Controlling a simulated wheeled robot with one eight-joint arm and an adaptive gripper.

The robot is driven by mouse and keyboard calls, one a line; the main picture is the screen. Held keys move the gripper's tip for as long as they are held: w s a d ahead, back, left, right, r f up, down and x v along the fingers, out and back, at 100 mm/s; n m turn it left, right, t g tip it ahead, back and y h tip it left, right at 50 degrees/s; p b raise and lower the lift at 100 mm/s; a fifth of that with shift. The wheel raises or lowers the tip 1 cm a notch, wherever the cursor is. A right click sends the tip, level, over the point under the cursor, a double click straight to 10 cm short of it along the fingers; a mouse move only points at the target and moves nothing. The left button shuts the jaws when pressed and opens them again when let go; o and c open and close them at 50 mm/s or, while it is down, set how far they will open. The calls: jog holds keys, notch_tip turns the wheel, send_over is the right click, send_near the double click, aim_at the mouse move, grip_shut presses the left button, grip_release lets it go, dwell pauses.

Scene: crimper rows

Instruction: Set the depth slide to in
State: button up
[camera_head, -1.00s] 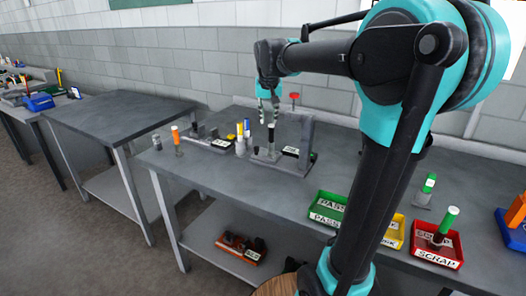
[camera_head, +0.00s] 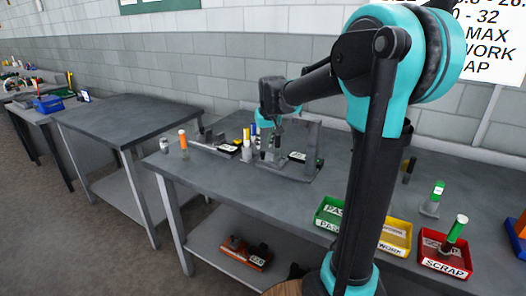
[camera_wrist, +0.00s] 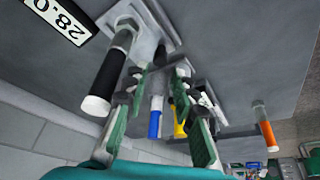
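The crimper fixture (camera_head: 306,140), a grey base with an upright, stands on the workbench (camera_head: 225,185). In the wrist view a black handle with a white end (camera_wrist: 108,75) rises from a grey plate (camera_wrist: 140,22), beside a "28.0" label (camera_wrist: 62,18). I cannot tell for sure which part is the depth slide. My gripper (camera_head: 270,153) is low over the left of the fixture. In the wrist view my gripper (camera_wrist: 158,80) has its fingers apart. The black handle is outside them, to the left. A dark part shows beyond the gap; contact is unclear.
Blue-handled (camera_wrist: 155,118) and yellow-handled (camera_wrist: 179,118) pieces stand beyond the fingers. An orange-topped piece (camera_head: 183,141) stands at the bench's left. Green (camera_head: 329,213), yellow (camera_head: 396,238) and red (camera_head: 445,254) trays line the front right. The front middle of the bench is clear.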

aim_at(263, 152)
jog(key=shift+x, duration=2.7)
jog(key=shift+c, duration=0.3)
grip_shut()
